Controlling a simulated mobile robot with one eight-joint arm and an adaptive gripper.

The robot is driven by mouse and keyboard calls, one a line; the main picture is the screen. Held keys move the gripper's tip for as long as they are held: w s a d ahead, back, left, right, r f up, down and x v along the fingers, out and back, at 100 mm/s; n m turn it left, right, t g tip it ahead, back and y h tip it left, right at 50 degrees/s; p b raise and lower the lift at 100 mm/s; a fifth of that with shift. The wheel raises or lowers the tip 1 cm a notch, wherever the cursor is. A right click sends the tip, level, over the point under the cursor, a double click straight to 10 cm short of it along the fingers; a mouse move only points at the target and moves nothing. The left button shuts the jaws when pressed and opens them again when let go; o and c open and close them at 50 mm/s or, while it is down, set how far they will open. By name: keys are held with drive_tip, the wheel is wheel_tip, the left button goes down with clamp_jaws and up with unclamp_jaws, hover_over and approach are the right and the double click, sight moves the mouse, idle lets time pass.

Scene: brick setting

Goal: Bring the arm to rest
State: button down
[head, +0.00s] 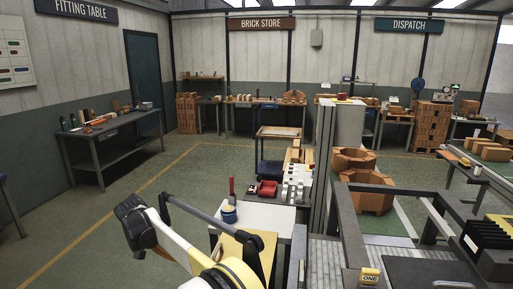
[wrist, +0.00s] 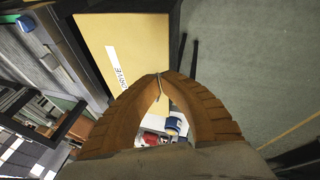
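My arm (head: 200,262) is pale with yellow bands and a dark joint, and it reaches up from the bottom edge of the head view. My gripper (wrist: 158,77) shows in the wrist view as two ribbed orange-brown fingers that curve together and meet at the tips. Nothing is seen held between the tips. I cannot make out the gripper in the head view. A yellow panel with a white label (wrist: 120,60) lies beyond the fingertips in the wrist view; I cannot tell how far apart they are.
A brick stack (head: 362,180) is right of centre. The dark fitting table (head: 115,135) stands at the left wall. Green floor (head: 120,205) is open at the left.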

drive_tip(key=w+d+r+y, duration=0.2)
drive_tip(key=d+r, duration=1.1)
drive_tip(key=d, duration=0.1)
drive_tip(key=s+d+r+t, duration=0.1)
drive_tip(key=s+d+r, duration=0.3)
drive_tip(key=d, duration=0.4)
drive_tip(key=s+d+r, duration=0.4)
drive_tip(key=s+d, duration=0.1)
drive_tip(key=d, duration=0.3)
drive_tip(key=s+d+y, duration=0.2)
drive_tip(key=s+d, duration=0.7)
drive_tip(key=s, duration=0.1)
drive_tip(key=s+d+f+t, duration=0.1)
drive_tip(key=s+d+f, duration=0.2)
drive_tip(key=s, duration=0.4)
drive_tip(key=s+d+f+t, duration=0.2)
drive_tip(key=s+d+f, duration=0.1)
drive_tip(key=s, duration=0.4)
wheel_tip(320, 180, down, 8)
drive_tip(key=b, duration=0.8)
drive_tip(key=shift+w, duration=0.25)
drive_tip(key=shift+d, duration=0.1)
